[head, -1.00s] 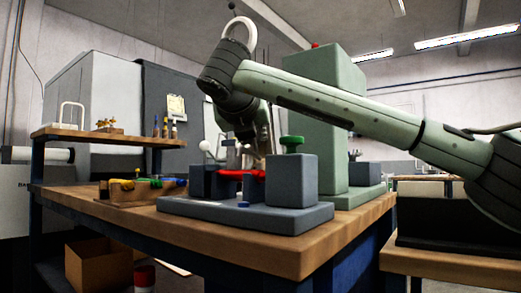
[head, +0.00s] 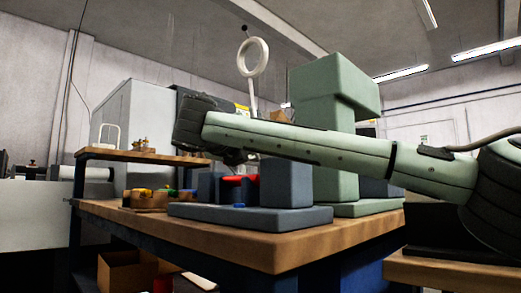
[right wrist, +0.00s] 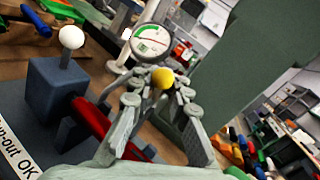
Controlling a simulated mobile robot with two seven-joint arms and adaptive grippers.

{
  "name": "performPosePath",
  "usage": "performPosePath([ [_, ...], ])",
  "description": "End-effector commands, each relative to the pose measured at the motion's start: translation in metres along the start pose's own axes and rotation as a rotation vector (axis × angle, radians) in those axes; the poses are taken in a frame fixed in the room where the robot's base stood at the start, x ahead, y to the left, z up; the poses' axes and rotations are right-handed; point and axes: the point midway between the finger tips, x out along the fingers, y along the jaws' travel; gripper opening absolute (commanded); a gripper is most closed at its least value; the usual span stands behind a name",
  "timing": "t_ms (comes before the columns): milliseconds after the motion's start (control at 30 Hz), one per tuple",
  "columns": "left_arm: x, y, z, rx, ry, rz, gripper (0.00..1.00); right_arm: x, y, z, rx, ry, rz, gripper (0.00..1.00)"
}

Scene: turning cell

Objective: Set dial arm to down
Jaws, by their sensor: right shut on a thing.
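In the right wrist view, a round dial gauge (right wrist: 152,40) with a white and green face stands beyond my right gripper (right wrist: 161,90). A yellow ball knob (right wrist: 162,78) sits between the fingertips, and the gripper is shut on it. The knob appears to belong to the dial arm; the rest of that arm is hidden by the fingers. My left gripper is not in view.
A red bar (right wrist: 92,118) runs from a blue block (right wrist: 55,88) topped by a white ball (right wrist: 72,37). A tall green column (head: 332,105) stands behind my arm. Bins with coloured tools (head: 150,198) sit left of the fixture on the wooden bench (head: 290,248).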

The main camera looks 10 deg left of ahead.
Motion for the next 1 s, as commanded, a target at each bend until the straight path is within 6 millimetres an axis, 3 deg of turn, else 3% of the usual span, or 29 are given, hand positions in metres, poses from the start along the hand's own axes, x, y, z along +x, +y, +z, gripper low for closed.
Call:
performPosePath([
  [467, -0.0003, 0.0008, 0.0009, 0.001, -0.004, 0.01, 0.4, -0.0008, 0.0025, 0.0, -0.004, -0.003, -0.002, 0.0],
  [500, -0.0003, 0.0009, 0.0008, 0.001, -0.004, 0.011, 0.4, -0.0008, 0.0025, 0.0, -0.004, -0.003, -0.002, 0.17],
  [667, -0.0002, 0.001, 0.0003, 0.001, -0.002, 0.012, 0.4, -0.0006, 0.0024, 0.0001, -0.003, -0.003, -0.002, 0.37],
  [1000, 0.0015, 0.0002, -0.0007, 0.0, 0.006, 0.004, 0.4, -0.0032, 0.0024, 0.0004, -0.003, -0.004, -0.001, 0.37],
])
